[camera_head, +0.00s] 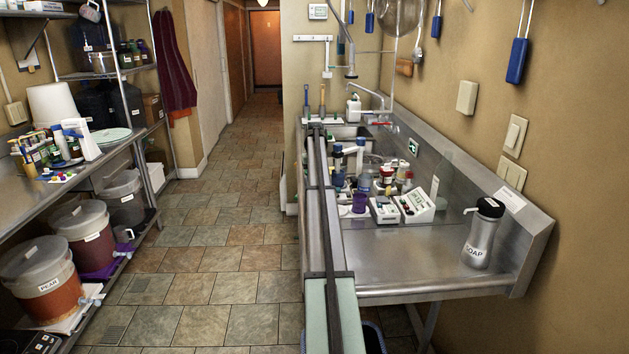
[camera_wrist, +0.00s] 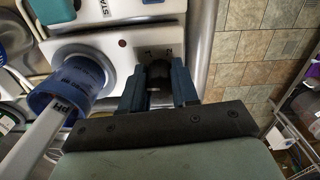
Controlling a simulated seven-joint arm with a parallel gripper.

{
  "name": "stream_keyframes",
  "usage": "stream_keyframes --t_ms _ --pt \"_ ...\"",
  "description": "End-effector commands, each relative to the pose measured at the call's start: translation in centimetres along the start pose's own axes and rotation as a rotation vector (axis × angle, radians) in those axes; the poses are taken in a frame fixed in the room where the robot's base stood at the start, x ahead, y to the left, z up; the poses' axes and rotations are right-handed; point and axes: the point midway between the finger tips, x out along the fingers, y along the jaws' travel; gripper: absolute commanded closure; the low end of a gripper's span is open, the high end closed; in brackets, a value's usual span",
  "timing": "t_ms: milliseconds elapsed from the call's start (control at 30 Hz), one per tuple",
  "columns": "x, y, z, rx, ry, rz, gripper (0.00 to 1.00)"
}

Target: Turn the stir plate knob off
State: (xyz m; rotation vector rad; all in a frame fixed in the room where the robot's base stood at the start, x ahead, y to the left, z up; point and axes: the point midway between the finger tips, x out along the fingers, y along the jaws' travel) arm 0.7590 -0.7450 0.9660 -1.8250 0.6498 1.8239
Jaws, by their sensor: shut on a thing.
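The stir plate (camera_wrist: 118,25) is a white box in the wrist view, with a small red dot on its front panel. Its dark knob (camera_wrist: 157,72) sits at the panel's right side. My gripper (camera_wrist: 157,84) has its two blue-grey fingers on either side of the knob and is shut on it. The fingers hide the knob's sides, and I cannot read its setting. A blue cup (camera_wrist: 62,88) with a pale stick marked "pH" is close to the left finger. In the head view my arm reaches over the steel counter (camera_head: 440,262); the gripper and knob cannot be made out there.
Bottles and small instruments crowd the counter beside my arm, including a white meter (camera_head: 416,206). A soap bottle (camera_head: 483,235) stands at the counter's right. Floor tiles (camera_wrist: 258,50) show past the counter edge. Shelves with buckets (camera_head: 83,230) line the left wall.

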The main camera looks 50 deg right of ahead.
Motion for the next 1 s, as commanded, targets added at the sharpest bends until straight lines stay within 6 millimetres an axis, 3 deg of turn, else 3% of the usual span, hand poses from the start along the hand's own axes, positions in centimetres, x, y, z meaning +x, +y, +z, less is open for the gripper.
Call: stream_keyframes --t_ms 700,733,1000 --pt "-0.01 0.01 0.0 -0.076 0.0 -0.001 1.0" --pt "-0.01 0.01 0.0 -0.076 0.0 -0.001 0.69" --pt "-0.01 0.01 0.0 -0.075 0.0 0.0 0.45"
